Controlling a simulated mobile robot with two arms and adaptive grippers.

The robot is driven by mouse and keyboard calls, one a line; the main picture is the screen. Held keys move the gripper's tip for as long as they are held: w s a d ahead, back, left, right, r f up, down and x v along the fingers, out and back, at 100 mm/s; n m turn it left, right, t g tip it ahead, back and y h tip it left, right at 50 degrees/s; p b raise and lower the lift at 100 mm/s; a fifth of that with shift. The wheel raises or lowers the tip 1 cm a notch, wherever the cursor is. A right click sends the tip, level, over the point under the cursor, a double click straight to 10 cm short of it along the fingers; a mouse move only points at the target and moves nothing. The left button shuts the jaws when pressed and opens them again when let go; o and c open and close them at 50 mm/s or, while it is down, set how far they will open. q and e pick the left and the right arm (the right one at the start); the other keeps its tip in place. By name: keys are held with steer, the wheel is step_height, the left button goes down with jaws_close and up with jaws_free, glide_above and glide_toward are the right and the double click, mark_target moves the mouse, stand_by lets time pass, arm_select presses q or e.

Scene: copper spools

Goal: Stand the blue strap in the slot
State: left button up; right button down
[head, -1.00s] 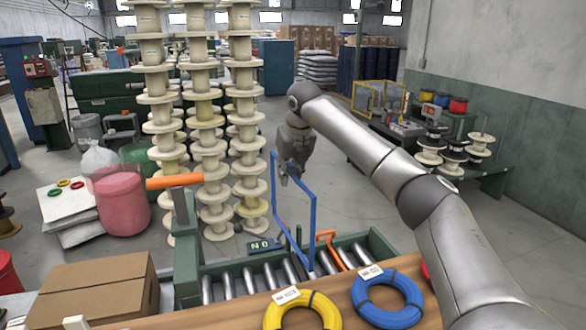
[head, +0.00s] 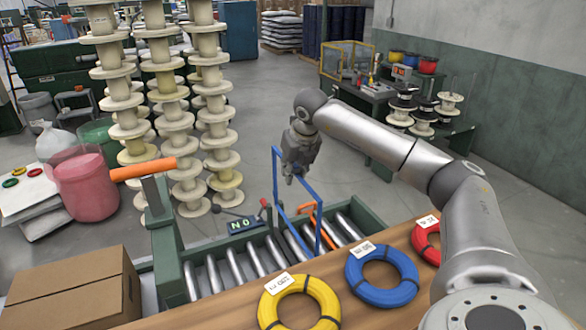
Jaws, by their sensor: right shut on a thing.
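The blue strap (head: 275,182) is a thin, angular blue loop standing roughly upright over the roller conveyor. My right gripper (head: 291,178) is shut on it near its upper part, and the fingers partly hide the strap. The strap's lower end hangs by the rollers, close to an orange strap (head: 316,216); I cannot tell whether they touch. I cannot make out the slot clearly, nor whether the strap's lower end is in it. My left gripper is not in view.
The green-framed roller conveyor (head: 212,272) lies behind a wooden bench (head: 345,312). Yellow (head: 271,305), blue (head: 384,296) and red (head: 420,241) coils lie on the bench. A cardboard box (head: 72,290) stands at left. Tall stacks of cream spools (head: 221,140) rise behind the conveyor.

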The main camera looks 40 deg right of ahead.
arm_select(q)
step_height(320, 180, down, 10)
steer(key=b, duration=0.9)
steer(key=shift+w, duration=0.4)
arm_select(e)
step_height(320, 180, down, 14)
steer(key=shift+r, duration=0.25)
steer(key=c, duration=1.2)
jaws_free()
steer(key=v, duration=1.2)
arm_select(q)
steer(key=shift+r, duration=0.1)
arm_select(e)
steer(key=shift+w, duration=0.1)
